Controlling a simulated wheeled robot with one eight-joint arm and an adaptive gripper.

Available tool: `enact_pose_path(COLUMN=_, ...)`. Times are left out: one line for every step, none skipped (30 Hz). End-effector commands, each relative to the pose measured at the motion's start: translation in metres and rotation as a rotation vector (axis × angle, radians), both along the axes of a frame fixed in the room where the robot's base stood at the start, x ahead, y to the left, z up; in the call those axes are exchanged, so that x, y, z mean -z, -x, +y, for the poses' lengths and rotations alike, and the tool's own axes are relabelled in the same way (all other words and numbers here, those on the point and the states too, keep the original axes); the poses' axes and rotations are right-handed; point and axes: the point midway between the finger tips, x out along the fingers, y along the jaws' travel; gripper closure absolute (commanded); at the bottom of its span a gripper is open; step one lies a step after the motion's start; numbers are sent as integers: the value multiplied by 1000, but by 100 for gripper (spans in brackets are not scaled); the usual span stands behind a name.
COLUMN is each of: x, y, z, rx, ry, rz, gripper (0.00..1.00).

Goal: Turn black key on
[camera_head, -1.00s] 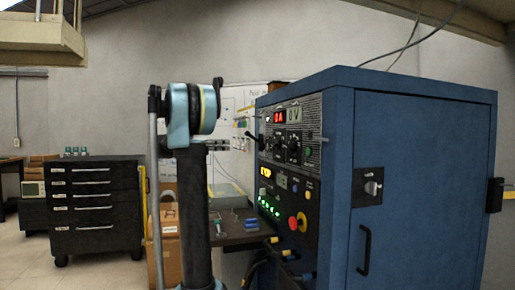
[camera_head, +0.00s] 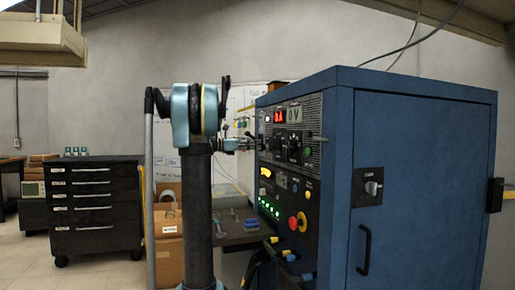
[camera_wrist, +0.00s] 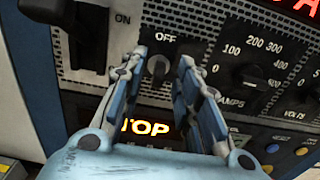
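A black key-like knob (camera_wrist: 158,66) sits on the grey panel under the word OFF in the wrist view. My gripper (camera_wrist: 157,68) is open, with one blue-grey finger on each side of the knob. Gaps show between the fingertips and the knob, so no firm grip is visible. In the head view, my gripper (camera_head: 240,144) is at the front panel of the blue cabinet (camera_head: 420,200); the knob cannot be made out there.
A large black switch (camera_wrist: 88,35) marked ON is left of the fingers. The AMPS dial (camera_wrist: 248,76) is to the right. A lit yellow display (camera_wrist: 147,127) reading "TOP" is below, partly hidden. A red button (camera_head: 302,222) protrudes lower on the cabinet.

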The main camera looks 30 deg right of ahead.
Motion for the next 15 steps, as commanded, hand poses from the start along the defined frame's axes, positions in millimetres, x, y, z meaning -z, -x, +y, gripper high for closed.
enact_pose_path(x=0, y=2, z=-7, rx=3, ry=0, rz=0, gripper=70)
enact_pose_path(x=0, y=3, z=-10, rx=3, ry=0, rz=0, gripper=70)
enact_pose_path(x=0, y=4, z=-14, rx=2, ry=0, rz=0, gripper=70)
enact_pose_path(x=0, y=4, z=-16, rx=1, ry=0, rz=0, gripper=70)
enact_pose_path(x=0, y=4, z=-18, rx=1, ry=0, rz=0, gripper=70)
enact_pose_path(x=0, y=5, z=-20, rx=2, ry=0, rz=0, gripper=70)
enact_pose_path(x=0, y=6, z=-21, rx=2, ry=0, rz=0, gripper=70)
enact_pose_path(x=0, y=6, z=-22, rx=2, ry=0, rz=0, gripper=70)
enact_pose_path(x=0, y=6, z=-23, rx=2, ry=0, rz=0, gripper=70)
enact_pose_path(x=0, y=6, z=-24, rx=1, ry=0, rz=0, gripper=70)
enact_pose_path(x=0, y=6, z=-24, rx=1, ry=0, rz=0, gripper=70)
enact_pose_path(x=0, y=6, z=-24, rx=1, ry=0, rz=0, gripper=70)
enact_pose_path(x=0, y=6, z=-24, rx=1, ry=0, rz=0, gripper=70)
enact_pose_path(x=0, y=6, z=-24, rx=1, ry=0, rz=0, gripper=70)
enact_pose_path(x=0, y=6, z=-24, rx=1, ry=0, rz=0, gripper=70)
